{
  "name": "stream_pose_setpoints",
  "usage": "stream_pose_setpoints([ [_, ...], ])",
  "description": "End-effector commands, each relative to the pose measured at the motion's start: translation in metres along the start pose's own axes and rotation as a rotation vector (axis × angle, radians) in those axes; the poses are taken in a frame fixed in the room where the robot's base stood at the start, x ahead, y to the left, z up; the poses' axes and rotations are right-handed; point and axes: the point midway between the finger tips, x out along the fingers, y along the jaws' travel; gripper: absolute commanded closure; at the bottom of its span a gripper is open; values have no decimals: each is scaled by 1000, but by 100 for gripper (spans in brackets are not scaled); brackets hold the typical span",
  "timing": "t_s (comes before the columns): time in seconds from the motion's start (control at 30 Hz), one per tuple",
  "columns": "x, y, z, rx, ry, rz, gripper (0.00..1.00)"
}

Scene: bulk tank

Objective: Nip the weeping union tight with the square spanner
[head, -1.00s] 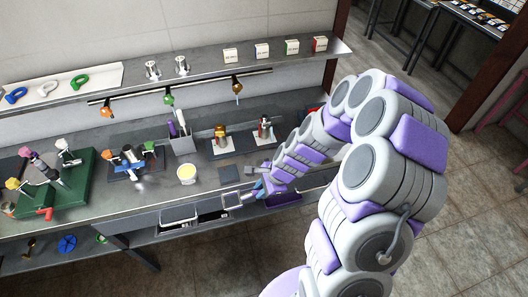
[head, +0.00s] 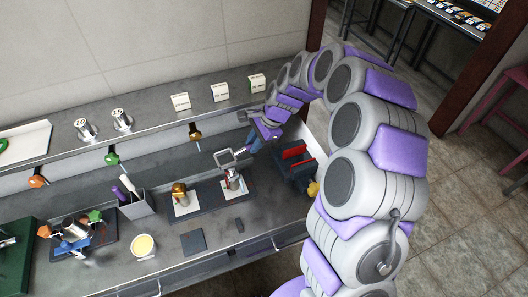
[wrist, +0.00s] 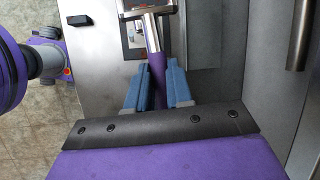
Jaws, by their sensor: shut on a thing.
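My gripper (head: 252,143) is shut on the purple handle of the square spanner (wrist: 157,62), which lies between its blue fingertips (wrist: 158,88). The spanner's open square metal head (head: 232,158) points left in the head view, just above a silver fitting with red on it (head: 232,180) on a dark mat. I cannot tell whether head and fitting touch. A brass-topped fitting (head: 180,194) stands on the mat to its left. I cannot tell which of these is the weeping union; no drip is clear. In the wrist view the square head frames something small and red.
A tool holder (head: 136,207), a yellow-filled cup (head: 144,245) and a clamp-like assembly (head: 75,236) stand to the left. A dark and red block (head: 295,165) stands to the right. A shelf with white boxes (head: 220,93) and a rail with coloured valves (head: 112,158) run behind.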

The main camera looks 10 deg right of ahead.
Motion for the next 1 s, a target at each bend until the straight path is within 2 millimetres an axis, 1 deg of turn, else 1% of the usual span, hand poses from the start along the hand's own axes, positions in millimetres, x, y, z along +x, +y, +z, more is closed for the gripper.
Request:
stream_pose_setpoints([
  [0.13,-4,-3,2,-9,-4,3,100],
  [0.5,-1,-6,5,-8,0,5,100],
  [0.77,-4,-4,3,-8,-3,4,100],
  [1.0,7,-1,-4,-8,-5,4,100],
])
